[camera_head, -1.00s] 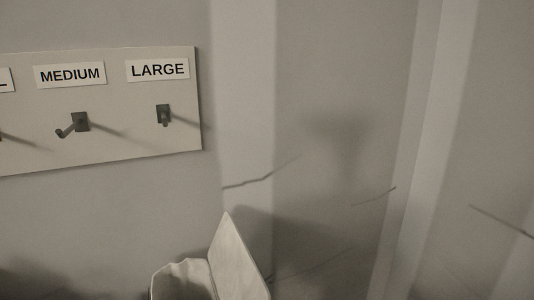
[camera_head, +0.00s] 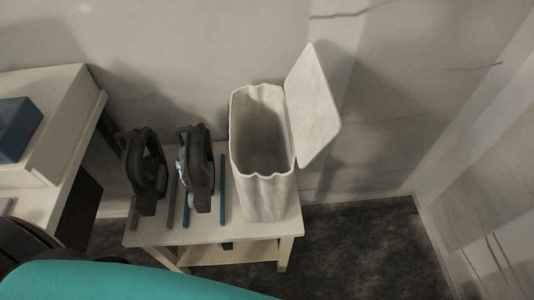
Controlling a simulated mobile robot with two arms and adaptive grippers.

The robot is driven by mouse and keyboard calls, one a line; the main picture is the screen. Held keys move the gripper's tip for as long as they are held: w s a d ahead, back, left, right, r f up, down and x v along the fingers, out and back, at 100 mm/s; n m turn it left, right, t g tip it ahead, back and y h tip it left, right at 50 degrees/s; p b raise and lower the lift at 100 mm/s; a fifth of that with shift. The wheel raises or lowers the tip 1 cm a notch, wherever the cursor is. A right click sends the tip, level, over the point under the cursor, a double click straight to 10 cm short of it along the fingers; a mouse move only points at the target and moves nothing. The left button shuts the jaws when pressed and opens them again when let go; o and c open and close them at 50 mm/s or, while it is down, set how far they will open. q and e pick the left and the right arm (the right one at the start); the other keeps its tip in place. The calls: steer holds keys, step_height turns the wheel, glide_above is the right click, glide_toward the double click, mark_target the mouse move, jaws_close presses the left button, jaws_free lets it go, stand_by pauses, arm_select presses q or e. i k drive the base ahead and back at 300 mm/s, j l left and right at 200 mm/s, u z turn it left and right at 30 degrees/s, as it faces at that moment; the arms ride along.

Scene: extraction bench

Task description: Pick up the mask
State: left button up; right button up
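Two dark, rounded objects with straps or frames stand side by side on a small pale table (camera_head: 150,236). The left dark object (camera_head: 147,170) and the right dark object (camera_head: 196,168) look like masks or similar headgear, but I cannot tell for certain. The right one has small light-blue marks on its left edge. Neither of my grippers is in view.
A white bin (camera_head: 262,195) with its lid (camera_head: 312,108) open stands at the table's right end. Thin blue and grey strips (camera_head: 223,188) lie beside the dark objects. A white cabinet (camera_head: 62,110) with a blue box (camera_head: 16,128) stands at left. Dark floor (camera_head: 375,245) is clear at right.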

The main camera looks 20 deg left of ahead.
mark_target(149, 182)
steer(key=u, duration=1.7)
steer(key=i+l+z, duration=0.1)
steer(key=l+z, duration=0.2)
steer(key=l, duration=0.15)
